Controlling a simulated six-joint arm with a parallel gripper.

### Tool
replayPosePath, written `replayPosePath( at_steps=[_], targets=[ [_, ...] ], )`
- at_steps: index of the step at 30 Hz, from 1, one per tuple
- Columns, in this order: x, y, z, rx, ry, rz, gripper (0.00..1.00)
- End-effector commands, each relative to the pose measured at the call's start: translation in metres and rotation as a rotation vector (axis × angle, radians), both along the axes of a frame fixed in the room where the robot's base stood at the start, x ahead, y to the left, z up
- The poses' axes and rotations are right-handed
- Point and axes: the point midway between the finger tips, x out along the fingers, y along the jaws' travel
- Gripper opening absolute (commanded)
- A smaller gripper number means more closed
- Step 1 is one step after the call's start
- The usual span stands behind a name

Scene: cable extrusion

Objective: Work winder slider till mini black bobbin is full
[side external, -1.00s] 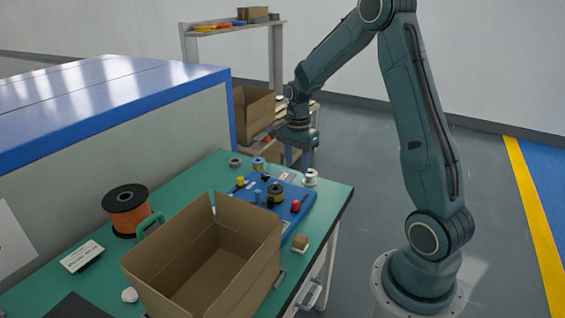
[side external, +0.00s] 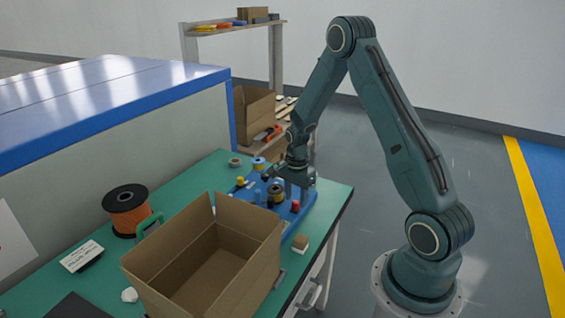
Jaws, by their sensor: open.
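The blue winder board (side external: 302,212) lies at the far right end of the green bench. It carries a small dark bobbin with brownish winding (side external: 276,193), a red knob (side external: 295,206) and a yellow piece (side external: 240,182). Which part is the slider, and how full the bobbin is, I cannot tell at this size. My gripper (side external: 294,190) is open and points down over the right part of the board, just right of the bobbin and behind the red knob. Whether it touches anything is unclear. It hides the white spool area.
An open cardboard box (side external: 205,265) stands in front of the board. A large black spool of orange cable (side external: 127,211) stands at left. A small spool (side external: 259,164) and a grey ring (side external: 235,162) sit behind the board. A small brown-topped block (side external: 300,242) is near the front edge.

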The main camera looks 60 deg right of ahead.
Motion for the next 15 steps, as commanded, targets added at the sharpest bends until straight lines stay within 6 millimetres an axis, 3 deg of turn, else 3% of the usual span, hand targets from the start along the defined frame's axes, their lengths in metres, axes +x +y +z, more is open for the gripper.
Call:
replayPosePath(
  at_steps=[6, 15],
  targets=[
    [0.0, 0.0, -0.013, 0.0, 0.0, 0.0, 0.42],
    [0.0, 0.0, -0.015, 0.0, -0.001, 0.0, 0.42]
  ],
)
